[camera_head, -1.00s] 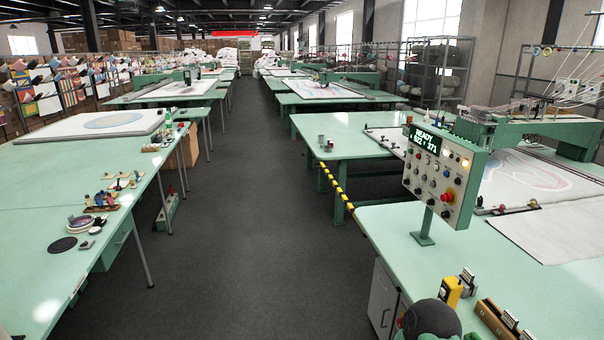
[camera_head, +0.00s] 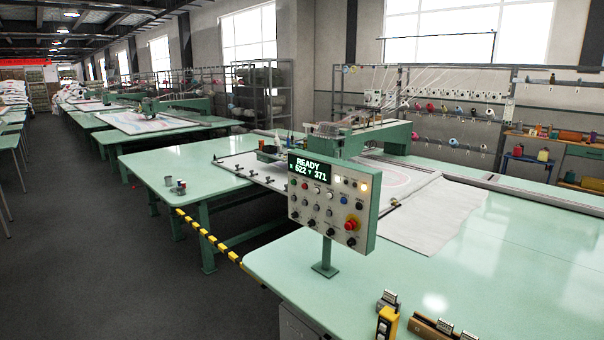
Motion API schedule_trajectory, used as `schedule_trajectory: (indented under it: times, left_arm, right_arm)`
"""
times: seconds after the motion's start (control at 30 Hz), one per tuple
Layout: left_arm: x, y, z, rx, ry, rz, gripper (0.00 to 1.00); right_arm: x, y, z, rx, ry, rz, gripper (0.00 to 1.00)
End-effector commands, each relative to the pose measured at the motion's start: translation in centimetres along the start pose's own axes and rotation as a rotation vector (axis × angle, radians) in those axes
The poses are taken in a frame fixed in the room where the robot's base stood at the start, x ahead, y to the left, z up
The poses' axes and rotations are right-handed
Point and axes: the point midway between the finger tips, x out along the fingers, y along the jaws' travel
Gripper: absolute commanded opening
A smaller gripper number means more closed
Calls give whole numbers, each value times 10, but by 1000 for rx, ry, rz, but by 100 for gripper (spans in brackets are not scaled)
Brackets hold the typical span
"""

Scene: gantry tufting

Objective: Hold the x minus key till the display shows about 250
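A control panel (camera_head: 312,217) stands upright on a short green post on the near green table, right of the picture's middle. Its display (camera_head: 310,168) reads READY, with 522 and 371 below. Rows of small knobs and keys sit under the display, with a red stop button (camera_head: 351,224) at the lower right. The key labels are too small to read, so I cannot tell which is the x minus key.
The near green table (camera_head: 290,262) fills the lower right. A yellow-and-black striped bar (camera_head: 212,238) runs along the gap at the left. White cloth (camera_head: 432,222) lies behind the panel.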

Motion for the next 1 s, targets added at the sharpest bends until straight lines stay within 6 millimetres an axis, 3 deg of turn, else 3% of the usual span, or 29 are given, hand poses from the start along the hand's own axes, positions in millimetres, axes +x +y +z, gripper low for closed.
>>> schedule_trajectory:
  times: [0.3,0.43,0.47,1.0]
  left_arm:
    - [0,0,1,0,-2,0,40]
    - [0,0,1,0,-1,0,3]
    - [0,0,1,0,-1,0,0]
    - [0,0,0,0,-1,0,0]
  right_arm:
    - [0,0,0,1,0,0,57]
    - [0,0,0,1,0,0,57]
    - [0,0,0,1,0,0,57]
    - [0,0,0,0,0,0,57]
